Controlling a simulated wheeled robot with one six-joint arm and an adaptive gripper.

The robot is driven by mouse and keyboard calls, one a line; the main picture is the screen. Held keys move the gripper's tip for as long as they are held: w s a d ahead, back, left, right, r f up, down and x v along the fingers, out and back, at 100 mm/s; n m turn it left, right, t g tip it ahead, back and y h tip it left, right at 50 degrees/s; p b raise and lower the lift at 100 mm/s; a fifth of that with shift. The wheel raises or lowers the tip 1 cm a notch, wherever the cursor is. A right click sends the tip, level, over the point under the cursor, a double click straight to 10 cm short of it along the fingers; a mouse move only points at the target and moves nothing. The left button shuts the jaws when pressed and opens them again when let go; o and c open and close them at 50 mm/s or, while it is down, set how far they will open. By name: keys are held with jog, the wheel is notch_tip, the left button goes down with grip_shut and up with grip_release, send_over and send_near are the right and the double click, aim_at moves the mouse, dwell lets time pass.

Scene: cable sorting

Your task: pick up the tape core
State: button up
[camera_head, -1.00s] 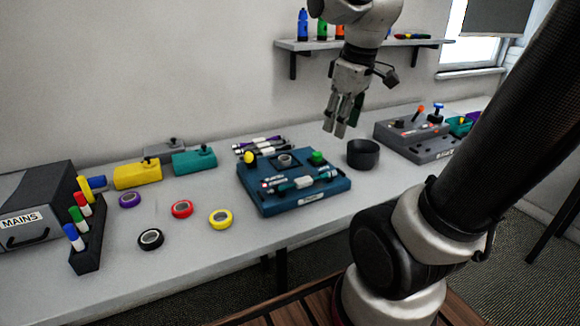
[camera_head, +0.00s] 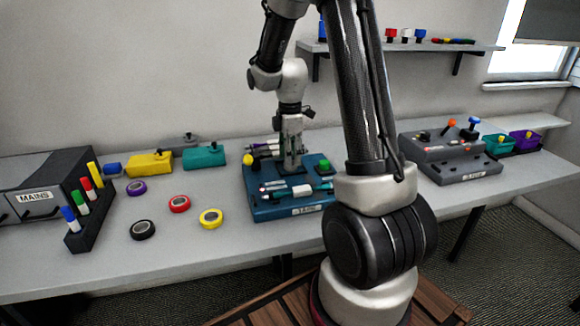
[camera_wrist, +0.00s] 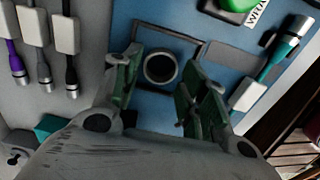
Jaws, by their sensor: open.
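My gripper (camera_head: 291,168) is open and points down over the blue board (camera_head: 262,211) in the head view. It hides the tape core there. I cannot tell how high the fingertips are above the ring.
Cable pieces and a green knob (camera_head: 324,164) lie on the board around my gripper. Purple, red, yellow (camera_head: 210,218) and black (camera_head: 143,230) tape rolls lie left of it. A grey switch box (camera_head: 450,150) stands to the right.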

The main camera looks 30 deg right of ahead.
notch_tip(320, 180, down, 2)
jog(key=shift+f, duration=0.1)
jog(key=shift+c, duration=0.4)
jog(key=c, duration=0.3)
jog(key=shift+r, duration=0.2)
